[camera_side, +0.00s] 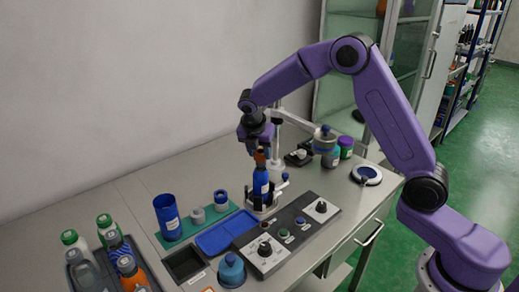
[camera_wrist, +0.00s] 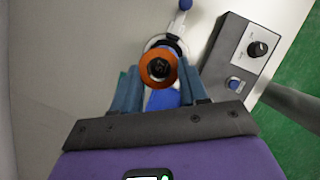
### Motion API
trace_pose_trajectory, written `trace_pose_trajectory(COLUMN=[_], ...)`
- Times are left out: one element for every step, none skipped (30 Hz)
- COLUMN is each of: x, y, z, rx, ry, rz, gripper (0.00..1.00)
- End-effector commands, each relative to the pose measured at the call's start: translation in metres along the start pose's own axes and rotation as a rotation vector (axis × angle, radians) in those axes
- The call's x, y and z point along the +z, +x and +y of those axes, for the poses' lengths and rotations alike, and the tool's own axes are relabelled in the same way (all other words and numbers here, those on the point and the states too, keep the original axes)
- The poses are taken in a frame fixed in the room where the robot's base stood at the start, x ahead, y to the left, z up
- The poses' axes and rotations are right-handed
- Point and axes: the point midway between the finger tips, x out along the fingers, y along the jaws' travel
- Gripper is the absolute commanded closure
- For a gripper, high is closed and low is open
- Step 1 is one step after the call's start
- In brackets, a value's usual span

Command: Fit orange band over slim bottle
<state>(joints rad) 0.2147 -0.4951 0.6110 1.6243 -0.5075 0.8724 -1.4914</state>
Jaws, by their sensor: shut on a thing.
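The slim bottle (camera_side: 261,183) is blue with a white label and stands upright in a clamp-like holder (camera_side: 262,208). My gripper (camera_side: 258,152) points down right above it, shut on the orange band (camera_side: 260,157) at the level of the bottle's top. In the wrist view the orange band (camera_wrist: 145,68) sits between my fingertips (camera_wrist: 159,76), and the bottle's dark round cap (camera_wrist: 158,68) shows inside its opening. The band looks roughly centred around the cap. How far down it sits is hard to tell, since my fingers partly hide it.
A control box with knobs (camera_side: 288,237) stands in front of the holder. A blue tray (camera_side: 224,232), a blue cup (camera_side: 167,215) and small grey and blue pieces lie to the left. A crate of bottles (camera_side: 88,275) is at the front left. A stand post rises behind the bottle.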

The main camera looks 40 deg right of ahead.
Motion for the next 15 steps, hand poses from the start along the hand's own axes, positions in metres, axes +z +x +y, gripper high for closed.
trace_pose_trajectory(x=[-0.001, -0.001, -0.002, -0.002, -0.003, -0.003, -0.004, -0.004, -0.004, -0.005, -0.005, -0.006, -0.006, -0.006, -0.007], y=[0.002, 0.003, 0.004, 0.005, 0.006, 0.008, 0.009, 0.009, 0.011, 0.011, 0.012, 0.014, 0.015, 0.015, 0.017], z=[0.0, 0.0, 0.0, 0.0, 0.0, 0.0, 0.0, 0.0, 0.0, 0.0, 0.0, 0.0, 0.0, 0.0, 0.0], rx=[-0.002, -0.002, -0.002, -0.002, -0.002, -0.002, -0.002, -0.001, -0.001, -0.001, -0.001, -0.001, -0.001, -0.001, -0.002], ry=[-0.001, -0.001, -0.001, 0.0, 0.0, 0.0, 0.0, 0.001, 0.001, 0.001, 0.0, 0.0, 0.0, 0.0, -0.001], rz=[0.0, 0.0, 0.0, 0.0, 0.0, 0.0, 0.0, 0.0, 0.0, 0.0, 0.0, 0.0, 0.0, 0.0, 0.0], gripper=[0.84, 0.84, 0.84, 0.84, 0.84, 0.84, 0.84, 0.84, 0.84, 0.84, 0.84, 0.84, 0.84, 0.84, 0.84])
